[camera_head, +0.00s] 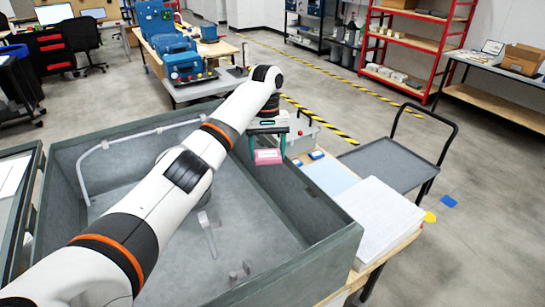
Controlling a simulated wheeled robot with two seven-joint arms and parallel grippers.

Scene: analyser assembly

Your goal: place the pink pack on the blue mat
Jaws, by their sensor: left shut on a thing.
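The pink pack (267,158) is a small pink block with a pale label on its front. My left gripper (267,147) is shut on it and holds it above the right side of the grey open-topped bin. A flat light blue sheet (332,175), which looks like the blue mat, lies on the wooden table right of the bin. The pack is to the left of this sheet and apart from it. My right gripper is not in view.
A white stack (378,215) lies on the table in front of the light blue sheet. The bin's wall (300,205) stands beside it. A grey cart (395,160) is to the right. Small blue items (317,155) lie behind the sheet.

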